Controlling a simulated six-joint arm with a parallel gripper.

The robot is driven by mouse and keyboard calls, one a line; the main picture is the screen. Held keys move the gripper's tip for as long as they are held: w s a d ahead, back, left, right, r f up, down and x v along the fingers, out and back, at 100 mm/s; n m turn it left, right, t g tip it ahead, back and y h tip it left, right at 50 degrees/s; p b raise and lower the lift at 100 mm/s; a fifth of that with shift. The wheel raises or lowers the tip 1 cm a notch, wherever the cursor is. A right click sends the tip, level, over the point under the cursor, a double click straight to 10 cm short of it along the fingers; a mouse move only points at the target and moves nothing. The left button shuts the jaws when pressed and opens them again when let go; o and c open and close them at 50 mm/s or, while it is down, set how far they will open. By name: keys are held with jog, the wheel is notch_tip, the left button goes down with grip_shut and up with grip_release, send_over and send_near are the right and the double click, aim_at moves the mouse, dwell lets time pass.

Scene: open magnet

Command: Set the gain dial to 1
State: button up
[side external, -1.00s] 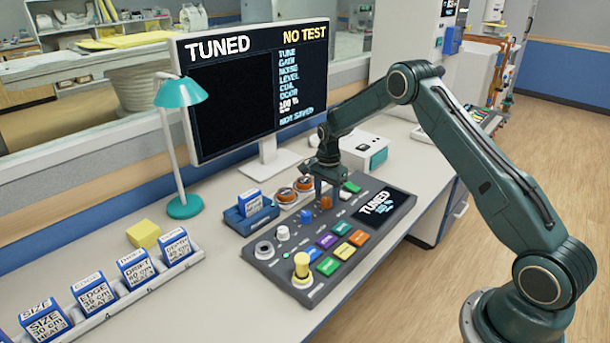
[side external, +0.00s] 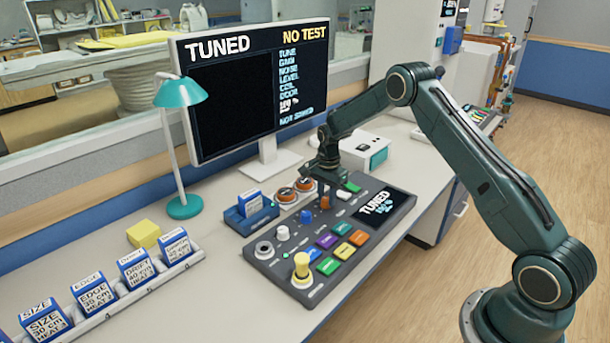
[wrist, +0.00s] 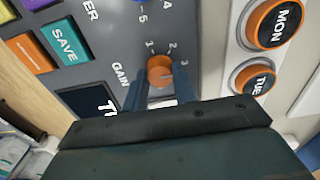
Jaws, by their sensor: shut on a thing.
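The gain dial (wrist: 160,70) is a round orange knob on the dark control panel (side external: 262,243). In the wrist view it sits beside the word GAIN, with the marks 1, 2 and 3 around it. Which mark it points to is not clear. My gripper (wrist: 160,84) has one finger on each side of the dial and is shut on it. In the side view my gripper (side external: 326,188) points down over the panel, and the dial (side external: 325,203) shows just below it, partly hidden by the fingers.
Coloured buttons, a yellow knob (side external: 301,264) and a small display (side external: 380,207) are on the panel. The monitor (side external: 250,95) behind reads TUNED and NO TEST. A teal lamp (side external: 180,92) stands left.

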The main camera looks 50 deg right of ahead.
jog(key=shift+n, duration=0.4)
jog(key=n, duration=1.9)
dwell(0.4)
jog(key=o, duration=1)
